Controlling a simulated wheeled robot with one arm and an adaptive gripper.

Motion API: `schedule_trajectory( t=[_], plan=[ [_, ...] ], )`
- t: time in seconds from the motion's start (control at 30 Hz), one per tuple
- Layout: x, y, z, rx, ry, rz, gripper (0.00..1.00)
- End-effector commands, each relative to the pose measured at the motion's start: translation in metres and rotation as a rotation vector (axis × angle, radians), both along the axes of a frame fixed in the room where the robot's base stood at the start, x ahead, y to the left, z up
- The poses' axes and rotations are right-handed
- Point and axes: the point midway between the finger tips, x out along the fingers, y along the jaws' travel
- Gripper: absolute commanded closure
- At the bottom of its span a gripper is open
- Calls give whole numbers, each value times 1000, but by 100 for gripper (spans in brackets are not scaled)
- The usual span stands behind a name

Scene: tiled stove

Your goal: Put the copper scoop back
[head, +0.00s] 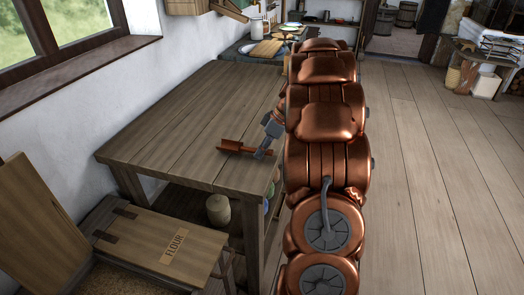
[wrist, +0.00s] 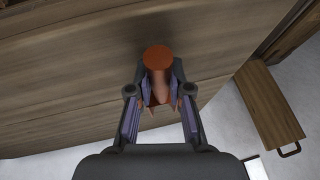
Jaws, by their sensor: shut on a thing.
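The copper scoop (head: 235,147) shows in the head view as a narrow orange-brown shape at the right part of the wooden table (head: 165,120). I cannot tell whether it touches the tabletop or is just above it. My gripper (head: 262,153) is at the scoop's right end. In the wrist view my gripper (wrist: 160,88) is shut on the scoop (wrist: 158,60), whose round orange end points away from me between the fingers. The part of the scoop between the fingers is partly hidden.
A wooden bin with a FLOUR label (head: 174,246) stands in front of the table, with a wooden panel (head: 40,215) raised at its left. A round pot (head: 218,209) stands under the table. Most of the tabletop is bare. The plank floor (head: 430,180) at right is clear.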

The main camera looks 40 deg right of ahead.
Motion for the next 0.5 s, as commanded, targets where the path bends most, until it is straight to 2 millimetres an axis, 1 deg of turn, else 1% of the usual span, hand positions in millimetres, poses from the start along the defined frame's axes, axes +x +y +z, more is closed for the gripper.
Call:
schedule_trajectory(
  t=[0.1,0.2,0.23,0.43,0.47,0.5],
  plan=[
    [0,0,-4,0,0,0,100],
    [0,0,-3,0,0,0,100],
    [0,0,-3,0,1,0,79],
    [0,0,-3,0,1,0,58],
    [0,0,-3,0,1,0,56],
    [0,0,-3,0,1,0,56]
  ],
)
